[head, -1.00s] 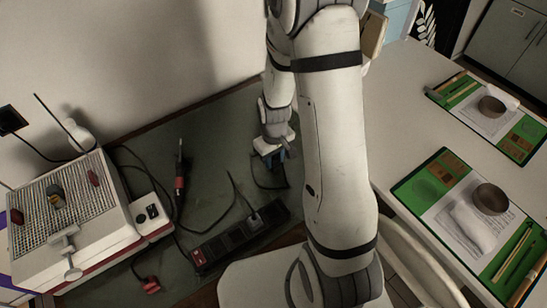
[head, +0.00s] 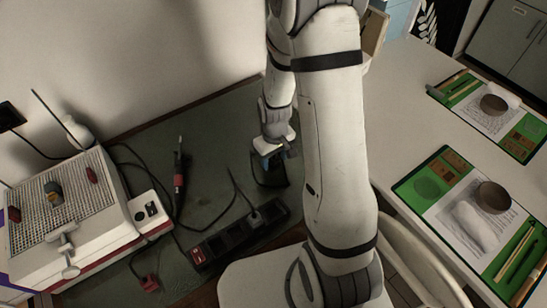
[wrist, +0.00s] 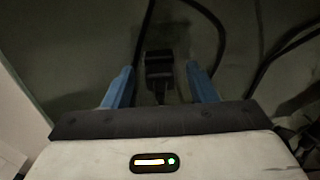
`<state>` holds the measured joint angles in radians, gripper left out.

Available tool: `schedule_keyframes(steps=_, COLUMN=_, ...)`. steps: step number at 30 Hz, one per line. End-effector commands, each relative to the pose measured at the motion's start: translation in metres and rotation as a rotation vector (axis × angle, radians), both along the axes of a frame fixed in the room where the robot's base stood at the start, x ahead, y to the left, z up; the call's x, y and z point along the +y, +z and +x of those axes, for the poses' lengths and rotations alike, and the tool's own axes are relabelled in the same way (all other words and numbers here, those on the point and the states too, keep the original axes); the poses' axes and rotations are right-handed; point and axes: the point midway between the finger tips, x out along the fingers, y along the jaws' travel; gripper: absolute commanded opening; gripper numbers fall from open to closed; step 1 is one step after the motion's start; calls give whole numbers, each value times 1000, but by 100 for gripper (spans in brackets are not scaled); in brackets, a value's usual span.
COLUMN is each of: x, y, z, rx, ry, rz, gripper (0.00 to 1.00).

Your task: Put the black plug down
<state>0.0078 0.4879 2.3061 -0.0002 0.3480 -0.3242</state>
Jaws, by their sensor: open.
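The black plug (wrist: 158,64) shows in the wrist view, lying between my two blue fingers on the dark green mat, its cord running toward the gripper body. My gripper (wrist: 160,72) is open, with a gap on each side of the plug. In the head view my gripper (head: 273,160) hangs over the mat behind the power strip, fingers pointing down. There the plug itself is hard to make out, hidden by the gripper; a black cable (head: 268,185) loops below it.
The black power strip (head: 235,235) has one plug in it. A soldering iron (head: 179,170) and a red plug (head: 149,283) lie to the left on the mat (head: 215,165). A grilled box (head: 60,215) stands at far left. The white table at right holds green trays (head: 430,185).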

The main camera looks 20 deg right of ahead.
Motion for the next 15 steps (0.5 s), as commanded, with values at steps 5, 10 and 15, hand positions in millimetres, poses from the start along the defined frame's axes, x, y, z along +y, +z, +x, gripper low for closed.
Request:
schedule_keyframes(steps=5, x=0, y=19, z=0, rx=-1, ry=-1, rz=0, gripper=52)
schedule_keyframes(steps=10, x=0, y=51, z=2, rx=-7, ry=-1, rz=0, gripper=52)
schedule_keyframes(steps=15, x=0, y=89, z=1, rx=-5, ry=-1, rz=0, gripper=52)
